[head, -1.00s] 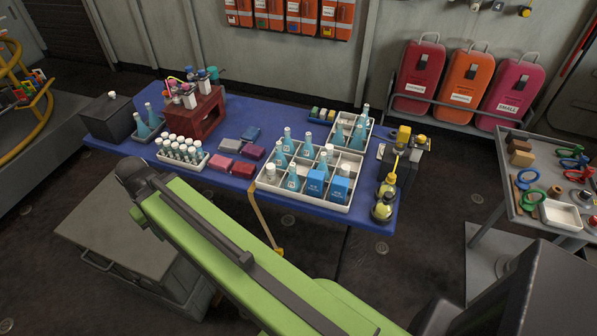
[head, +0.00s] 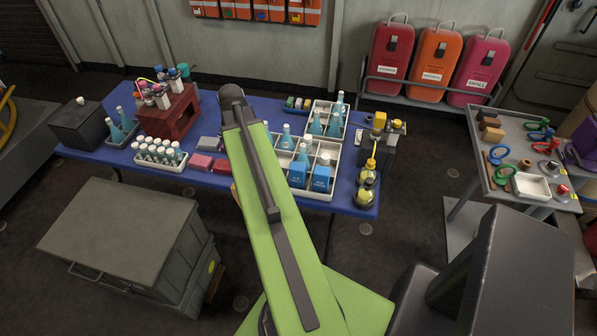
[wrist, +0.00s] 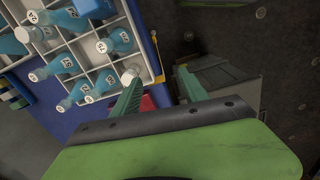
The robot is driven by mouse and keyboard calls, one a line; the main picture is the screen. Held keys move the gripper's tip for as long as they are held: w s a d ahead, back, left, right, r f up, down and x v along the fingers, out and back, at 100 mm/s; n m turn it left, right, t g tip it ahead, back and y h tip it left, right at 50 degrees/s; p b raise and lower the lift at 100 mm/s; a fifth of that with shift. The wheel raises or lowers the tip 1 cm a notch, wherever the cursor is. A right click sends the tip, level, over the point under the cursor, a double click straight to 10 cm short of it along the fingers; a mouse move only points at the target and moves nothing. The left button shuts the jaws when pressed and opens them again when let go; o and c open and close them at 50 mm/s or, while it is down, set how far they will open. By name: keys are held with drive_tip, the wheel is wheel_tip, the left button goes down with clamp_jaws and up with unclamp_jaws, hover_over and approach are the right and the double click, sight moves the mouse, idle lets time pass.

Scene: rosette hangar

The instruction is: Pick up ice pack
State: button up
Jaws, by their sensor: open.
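Two blue blocks with white lettering, which look like ice packs, stand in the front compartments of a white divided tray (head: 318,197): one at left (head: 297,173), one at right (head: 321,178). A blue block (wrist: 94,8) also shows at the top left of the wrist view, cut by the frame. My gripper (wrist: 157,80) is open, with nothing between its two green fingers. Its left finger is beside the tray edge, its right finger in front of the floor and a grey crate. In the head view my green arm hides the gripper and part of the tray.
Red and grey packs (head: 201,163), a vial rack (head: 160,157) and a dark red stand (head: 170,115) are on the blue table (head: 222,105). Yellow flasks (head: 365,190) stand at its right end. A grey crate (head: 120,235) sits in front.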

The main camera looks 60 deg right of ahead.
drive_tip(key=r+n, duration=0.1)
drive_tip(key=r, duration=0.1)
hover_over(297, 176)
drive_tip(key=d, duration=0.2)
drive_tip(key=f+b, duration=0.5)
drive_tip(key=f, duration=0.1)
drive_tip(key=f+b, duration=0.6)
drive_tip(key=w+f+b, duration=0.1)
drive_tip(key=f+b, duration=0.5)
drive_tip(key=shift+f, duration=0.15)
drive_tip(key=shift+r, duration=0.2)
clamp_jaws()
